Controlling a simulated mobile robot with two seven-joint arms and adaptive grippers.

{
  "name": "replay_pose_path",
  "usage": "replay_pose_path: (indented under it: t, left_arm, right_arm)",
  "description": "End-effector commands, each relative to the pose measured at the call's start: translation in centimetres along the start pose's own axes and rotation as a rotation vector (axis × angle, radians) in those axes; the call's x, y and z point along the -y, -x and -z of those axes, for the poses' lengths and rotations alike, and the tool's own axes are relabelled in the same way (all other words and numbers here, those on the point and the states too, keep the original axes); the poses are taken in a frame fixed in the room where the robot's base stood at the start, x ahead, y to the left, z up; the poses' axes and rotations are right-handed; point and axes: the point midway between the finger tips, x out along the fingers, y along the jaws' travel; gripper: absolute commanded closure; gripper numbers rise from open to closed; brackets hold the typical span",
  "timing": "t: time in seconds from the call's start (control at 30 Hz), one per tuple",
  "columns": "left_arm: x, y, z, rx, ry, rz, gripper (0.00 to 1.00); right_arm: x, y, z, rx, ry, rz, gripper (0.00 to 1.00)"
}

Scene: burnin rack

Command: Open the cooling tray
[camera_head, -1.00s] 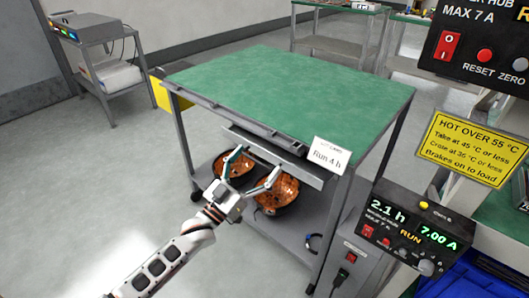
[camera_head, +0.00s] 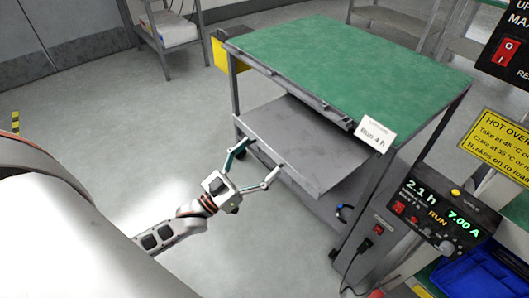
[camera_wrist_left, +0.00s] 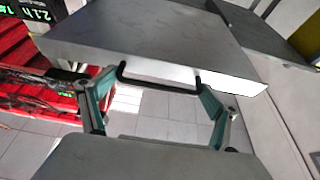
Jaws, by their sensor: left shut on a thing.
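The cooling tray (camera_head: 300,140) is a flat grey drawer under the green top of the cart (camera_head: 345,70). It stands pulled well out at the front, and its surface looks bare. My left gripper (camera_head: 262,157) is at the tray's front edge. In the left wrist view, the black bar handle (camera_wrist_left: 158,88) on the tray's front face (camera_wrist_left: 180,75) lies between the fingers, and my gripper is shut on it. My right gripper is not in view.
A power unit showing 2.1 h and 7.00 A (camera_head: 435,215) stands at the right, near a yellow hot-warning sign (camera_head: 500,145). A blue bin (camera_head: 480,275) is at lower right. A "Run 4 h" card (camera_head: 375,134) hangs at the cart's corner. Floor left of the cart is clear.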

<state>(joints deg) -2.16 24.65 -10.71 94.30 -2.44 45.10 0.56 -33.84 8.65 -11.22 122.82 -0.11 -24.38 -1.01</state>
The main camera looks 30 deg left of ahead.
Motion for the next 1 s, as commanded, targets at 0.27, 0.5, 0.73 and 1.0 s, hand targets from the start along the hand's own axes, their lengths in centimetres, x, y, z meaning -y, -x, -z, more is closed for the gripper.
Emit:
replay_pose_path:
  t: [0.27, 0.5, 0.73, 1.0]
  left_arm:
    - [-0.3, 0.1, -0.1, 0.002, 0.001, -0.004, 0.5]
    - [-0.2, 0.1, -0.1, 0.002, 0.001, -0.003, 0.05]
    - [-0.1, 1.0, -0.1, 0.003, 0.001, -0.002, 0.05]
    - [-0.1, 6.0, -0.2, 0.007, 0.001, -0.001, 0.05]
  right_arm:
    - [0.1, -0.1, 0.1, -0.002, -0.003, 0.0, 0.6]
    - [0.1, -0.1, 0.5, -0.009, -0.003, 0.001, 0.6]
    - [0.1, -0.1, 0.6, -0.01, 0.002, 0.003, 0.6]
    - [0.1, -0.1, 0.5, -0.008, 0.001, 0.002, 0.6]
